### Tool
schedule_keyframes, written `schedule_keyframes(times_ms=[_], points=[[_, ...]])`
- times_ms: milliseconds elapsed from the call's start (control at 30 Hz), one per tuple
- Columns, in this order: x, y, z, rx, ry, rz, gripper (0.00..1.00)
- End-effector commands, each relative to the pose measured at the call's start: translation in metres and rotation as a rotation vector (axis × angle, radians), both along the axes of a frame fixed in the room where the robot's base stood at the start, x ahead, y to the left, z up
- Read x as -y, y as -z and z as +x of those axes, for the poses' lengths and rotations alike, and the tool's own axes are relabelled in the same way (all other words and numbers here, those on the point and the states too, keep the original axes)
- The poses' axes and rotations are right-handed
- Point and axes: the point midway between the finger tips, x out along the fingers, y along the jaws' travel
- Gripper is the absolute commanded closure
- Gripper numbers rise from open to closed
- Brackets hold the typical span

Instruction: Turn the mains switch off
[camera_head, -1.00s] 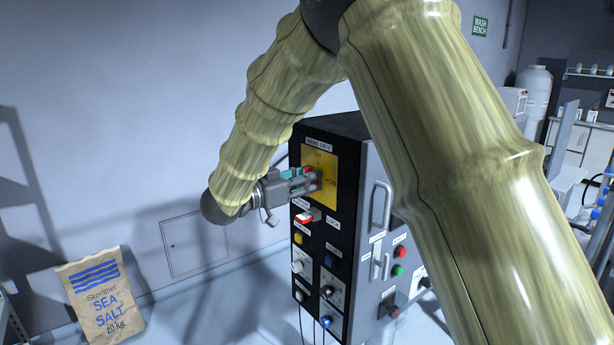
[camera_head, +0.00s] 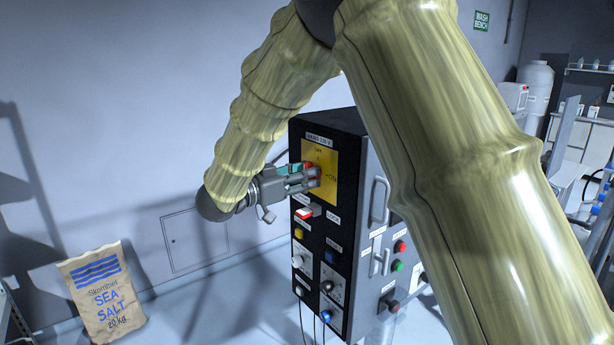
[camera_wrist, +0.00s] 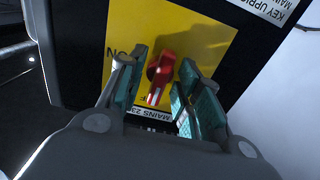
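The mains switch is a red rotary handle (camera_head: 311,166) on a yellow plate (camera_head: 327,198) near the top of the black control cabinet front. In the wrist view the red handle (camera_wrist: 160,72) stands between my gripper's two teal-padded fingers (camera_wrist: 158,92), with a visible gap on each side. Its white-marked end points toward the MAINS label (camera_wrist: 153,114), the side where OFF is printed in the head view; ON is at the right there. My gripper (camera_head: 313,178) is open around the handle and hides part of it in the head view.
Below the plate are a red-and-white rocker (camera_head: 308,211), a yellow button (camera_head: 299,234) and several knobs. The cabinet's right side (camera_head: 362,222) carries handles and buttons. A sea salt bag (camera_head: 103,293) leans at lower left. Free room lies left of the cabinet.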

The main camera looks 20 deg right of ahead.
Motion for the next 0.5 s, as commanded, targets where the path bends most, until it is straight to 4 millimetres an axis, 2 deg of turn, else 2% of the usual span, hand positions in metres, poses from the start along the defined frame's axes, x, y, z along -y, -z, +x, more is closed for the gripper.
schedule_keyframes(times_ms=[500], points=[[-0.083,0.001,-0.029,-0.001,-0.003,0.0,0.66]])
